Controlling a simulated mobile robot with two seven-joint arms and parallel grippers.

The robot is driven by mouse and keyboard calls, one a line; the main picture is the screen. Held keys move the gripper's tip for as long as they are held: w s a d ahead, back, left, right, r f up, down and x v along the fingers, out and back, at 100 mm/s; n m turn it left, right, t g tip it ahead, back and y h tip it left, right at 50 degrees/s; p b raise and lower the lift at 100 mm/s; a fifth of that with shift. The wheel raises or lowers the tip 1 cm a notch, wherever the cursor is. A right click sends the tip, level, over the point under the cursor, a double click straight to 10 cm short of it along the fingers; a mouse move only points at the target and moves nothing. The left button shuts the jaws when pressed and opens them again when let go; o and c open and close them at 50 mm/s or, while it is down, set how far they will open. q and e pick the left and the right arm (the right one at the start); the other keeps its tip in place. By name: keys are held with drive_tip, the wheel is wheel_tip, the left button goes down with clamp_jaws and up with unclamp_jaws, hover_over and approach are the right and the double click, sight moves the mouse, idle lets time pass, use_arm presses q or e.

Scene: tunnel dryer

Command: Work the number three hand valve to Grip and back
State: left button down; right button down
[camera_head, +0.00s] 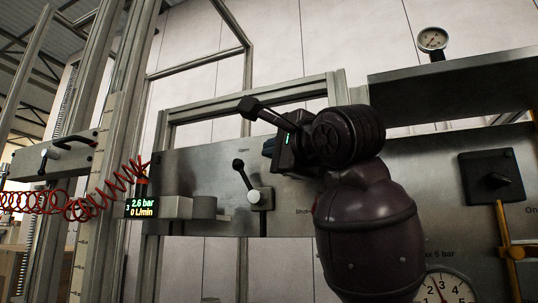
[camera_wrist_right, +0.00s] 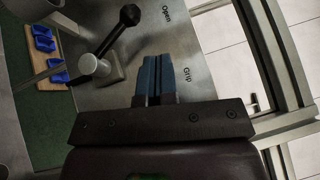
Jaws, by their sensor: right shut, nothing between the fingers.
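The hand valve has a white hub (camera_head: 260,196) and a lever with a black knob (camera_head: 238,164), on the steel panel. Its lever leans up and left toward the word "Open". In the right wrist view the knob (camera_wrist_right: 130,15) is beside "Open", away from the word "Grip" (camera_wrist_right: 187,75). My right gripper (camera_head: 268,147) is up and right of the hub, over the area of "Grip", which it hides in the head view. Its blue fingers (camera_wrist_right: 158,77) are shut, empty and apart from the lever. My left gripper is not in view.
A display (camera_head: 142,207) left of the valve reads 3, 2.6 bar and 0 L/min. A red coiled hose (camera_head: 75,208) hangs at left. A black rotary switch (camera_head: 491,177) and gauges (camera_head: 433,39) are at right. Blue pieces (camera_wrist_right: 43,40) lie at the wrist view's left.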

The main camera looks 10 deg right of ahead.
drive_tip(key=b+v, duration=0.1)
drive_tip(key=v, duration=0.7)
drive_tip(key=shift+s+d, duration=0.3)
drive_tip(key=shift+d, duration=0.05)
